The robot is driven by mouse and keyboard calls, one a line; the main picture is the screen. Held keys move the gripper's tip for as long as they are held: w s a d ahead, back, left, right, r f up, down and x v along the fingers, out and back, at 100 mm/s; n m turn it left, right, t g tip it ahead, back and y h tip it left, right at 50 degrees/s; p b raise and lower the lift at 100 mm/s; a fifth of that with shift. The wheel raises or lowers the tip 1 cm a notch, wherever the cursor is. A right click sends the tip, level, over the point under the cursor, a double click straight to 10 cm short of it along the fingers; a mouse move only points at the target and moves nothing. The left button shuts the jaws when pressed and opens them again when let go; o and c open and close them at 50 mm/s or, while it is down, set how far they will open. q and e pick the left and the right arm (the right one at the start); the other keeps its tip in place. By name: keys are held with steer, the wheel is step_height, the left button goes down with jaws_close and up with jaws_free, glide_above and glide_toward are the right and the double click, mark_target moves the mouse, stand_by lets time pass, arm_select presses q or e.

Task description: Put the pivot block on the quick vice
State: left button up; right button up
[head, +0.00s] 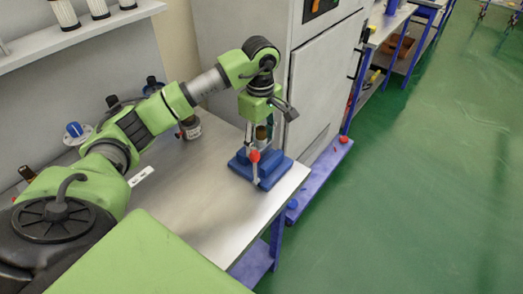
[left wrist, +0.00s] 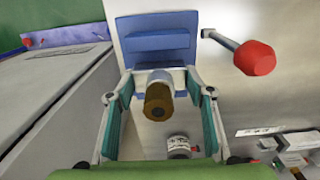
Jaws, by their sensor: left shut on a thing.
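The quick vice (head: 272,179) is a blue block near the front right corner of the metal bench. Its lever with a red knob (head: 254,156) stands up on the near side. In the left wrist view the blue vice (left wrist: 155,50) is at the top, with the red knob (left wrist: 257,58) to its right. My left gripper (head: 262,138) points down over the vice. It is shut on the pivot block (left wrist: 158,98), a small brown and grey round-ended piece between the teal pads. I cannot tell whether the piece touches the vice. My right gripper is out of view.
A small labelled jar (head: 190,127) and a blue-capped thing (head: 75,130) stand toward the back of the bench. A white label (head: 141,176) lies on the bench (head: 190,205). A grey cabinet (head: 315,95) rises behind the vice. The bench's front middle is clear.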

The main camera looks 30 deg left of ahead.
mark_target(261, 152)
arm_select(q)
step_height(261, 152, down, 4)
steer(key=shift+d+r+p, duration=0.1)
steer(key=shift+r+p, duration=0.05)
steer(key=shift+p, duration=0.4)
steer(key=shift+f, duration=0.35)
steer(key=o, duration=1.2)
